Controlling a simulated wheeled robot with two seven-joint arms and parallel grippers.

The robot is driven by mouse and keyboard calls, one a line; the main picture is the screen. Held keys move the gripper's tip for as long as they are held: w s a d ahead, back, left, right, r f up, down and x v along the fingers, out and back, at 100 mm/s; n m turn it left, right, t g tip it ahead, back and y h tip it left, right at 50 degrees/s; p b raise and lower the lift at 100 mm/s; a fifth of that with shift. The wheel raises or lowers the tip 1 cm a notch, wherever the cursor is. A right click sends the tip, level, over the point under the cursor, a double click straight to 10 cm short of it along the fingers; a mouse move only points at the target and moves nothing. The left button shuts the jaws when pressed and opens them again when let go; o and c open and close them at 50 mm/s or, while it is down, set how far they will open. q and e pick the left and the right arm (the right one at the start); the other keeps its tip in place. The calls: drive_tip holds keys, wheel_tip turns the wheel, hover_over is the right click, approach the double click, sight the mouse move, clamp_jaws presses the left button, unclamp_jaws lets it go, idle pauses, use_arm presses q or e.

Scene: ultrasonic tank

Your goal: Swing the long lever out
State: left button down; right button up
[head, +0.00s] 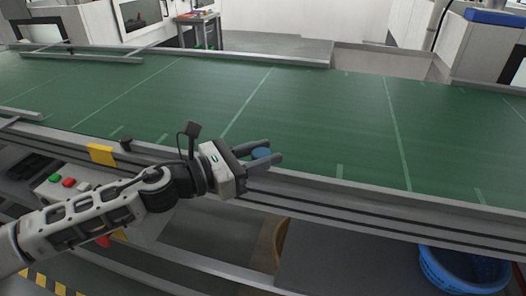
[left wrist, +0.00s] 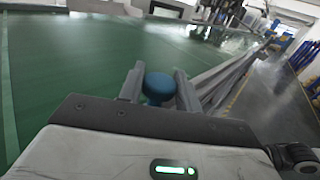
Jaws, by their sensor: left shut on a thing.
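My left gripper (head: 272,154) reaches in from the left over the near edge of the conveyor. It is shut on a small blue round knob (head: 261,153). In the left wrist view the blue knob (left wrist: 158,86) sits between the two grey fingers of the gripper (left wrist: 160,90). What the knob is fixed to is hidden by the fingers and palm. I cannot make out a long lever in either view. My right gripper is not in view.
A wide green conveyor belt (head: 320,110) with pale lines runs across, mostly bare. A metal rail (head: 400,215) edges its near side. A blue basket (head: 440,280) stands below at the right. A control box with coloured buttons (head: 70,185) is at the left.

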use_arm(q)
drive_tip(key=shift+s+d+f, duration=0.1)
drive_tip(key=shift+s+f, duration=0.1)
drive_tip(key=shift+s, duration=0.05)
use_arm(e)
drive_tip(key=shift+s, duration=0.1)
use_arm(q)
drive_tip(key=c, duration=1.4)
unclamp_jaws()
drive_tip(key=o, duration=0.4)
drive_tip(key=shift+s, duration=0.15)
drive_tip(key=shift+c, duration=0.2)
drive_tip(key=shift+r, duration=0.15)
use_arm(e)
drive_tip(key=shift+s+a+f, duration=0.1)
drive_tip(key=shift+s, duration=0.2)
